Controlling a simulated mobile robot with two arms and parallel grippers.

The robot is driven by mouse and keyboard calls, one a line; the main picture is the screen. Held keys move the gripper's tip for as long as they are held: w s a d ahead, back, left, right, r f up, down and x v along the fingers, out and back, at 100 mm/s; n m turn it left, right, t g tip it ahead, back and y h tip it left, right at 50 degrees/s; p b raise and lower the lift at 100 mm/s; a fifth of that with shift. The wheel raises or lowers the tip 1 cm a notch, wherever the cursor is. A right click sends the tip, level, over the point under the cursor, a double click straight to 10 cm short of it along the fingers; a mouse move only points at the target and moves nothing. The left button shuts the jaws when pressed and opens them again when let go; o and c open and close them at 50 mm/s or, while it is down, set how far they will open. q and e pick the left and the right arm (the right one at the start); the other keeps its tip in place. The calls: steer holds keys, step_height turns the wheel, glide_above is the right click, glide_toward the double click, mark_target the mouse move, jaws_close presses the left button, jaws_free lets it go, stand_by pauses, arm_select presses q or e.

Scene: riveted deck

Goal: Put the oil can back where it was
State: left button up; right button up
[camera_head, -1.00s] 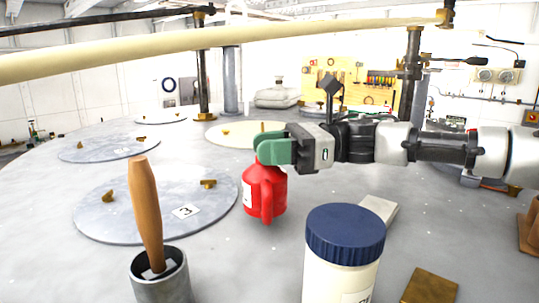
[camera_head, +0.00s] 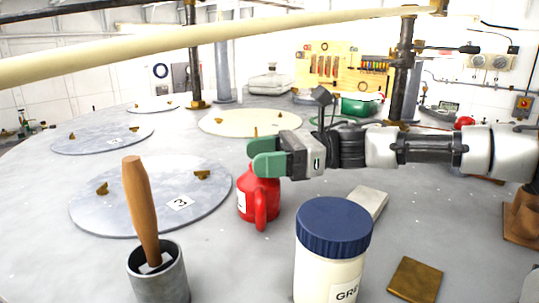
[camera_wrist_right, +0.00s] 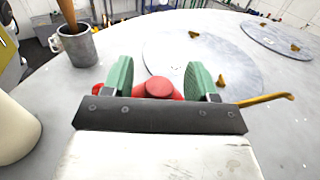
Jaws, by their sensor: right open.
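The oil can (camera_head: 262,204) is red with a white label and a side handle. It stands upright on the grey deck, just right of the round cover marked 3. In the right wrist view its red top (camera_wrist_right: 158,88) sits between my fingers, and its brass spout (camera_wrist_right: 268,98) points right. My right gripper (camera_head: 264,155) has green fingers, is open, and is around the can's top, with gaps beside it in the wrist view. My left gripper is not in view.
A blue-lidded jar (camera_head: 333,245) stands front right of the can. A metal cup (camera_head: 160,275) holding a wooden handle (camera_head: 142,205) is front left. A pale block (camera_head: 370,203) and brass plate (camera_head: 415,280) lie right. A cream pipe (camera_head: 220,36) crosses above.

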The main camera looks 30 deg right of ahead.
steer(key=p+v, duration=0.1)
steer(key=v, duration=1.1)
steer(key=shift+p, duration=0.4)
